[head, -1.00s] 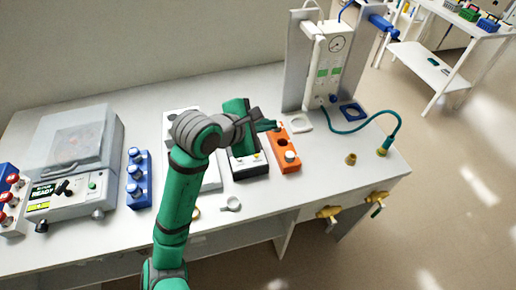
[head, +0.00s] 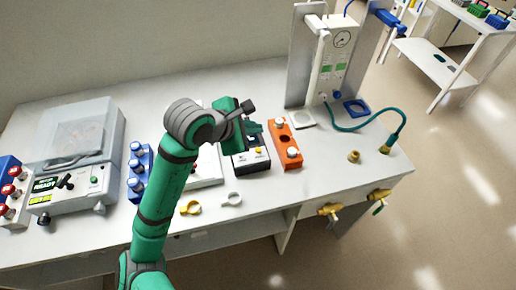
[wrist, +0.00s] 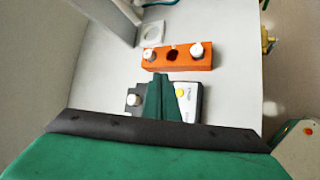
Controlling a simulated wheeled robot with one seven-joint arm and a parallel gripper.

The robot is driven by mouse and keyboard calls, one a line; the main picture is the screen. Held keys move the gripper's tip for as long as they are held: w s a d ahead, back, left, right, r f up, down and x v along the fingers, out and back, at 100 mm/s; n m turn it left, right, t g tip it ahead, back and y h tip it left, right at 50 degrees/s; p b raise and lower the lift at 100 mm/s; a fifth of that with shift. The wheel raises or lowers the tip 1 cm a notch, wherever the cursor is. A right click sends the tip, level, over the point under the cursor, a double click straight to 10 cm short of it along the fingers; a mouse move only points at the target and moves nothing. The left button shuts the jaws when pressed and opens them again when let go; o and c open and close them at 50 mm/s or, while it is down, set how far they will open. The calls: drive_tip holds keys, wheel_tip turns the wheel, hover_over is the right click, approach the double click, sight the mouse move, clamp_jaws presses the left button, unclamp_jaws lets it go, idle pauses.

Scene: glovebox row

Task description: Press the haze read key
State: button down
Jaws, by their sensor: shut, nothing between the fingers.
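A small black device with a white front panel (head: 248,166) sits on the bench; it also shows in the wrist view (wrist: 193,104). A round yellow key (head: 258,151) is on the panel, and it appears beside small lettering, too small to read surely, in the wrist view (wrist: 180,93). I cannot confirm that it is the haze read key. My gripper (head: 254,128) is shut and empty, over the back part of the device. In the wrist view its fingertips (wrist: 160,77) cover the device's middle, left of the yellow key. I see no contact with the key.
An orange block (head: 284,146) with white-topped vials stands just right of the device. A blue vial rack (head: 137,172) and a grey lidded machine (head: 72,150) are to the left. Two small ring-shaped pieces, yellow (head: 190,208) and grey (head: 232,199), lie near the front edge.

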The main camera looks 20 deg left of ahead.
drive_tip(key=shift+f, duration=3.2)
drive_tip(key=shift+w+f, duration=0.1)
drive_tip(key=shift+f, duration=0.45)
drive_tip(key=shift+f, duration=0.25)
drive_tip(key=shift+r, duration=0.15)
idle(0.3)
drive_tip(key=shift+r, duration=0.65)
drive_tip(key=shift+r, duration=0.1)
drive_tip(key=shift+r, duration=2.4)
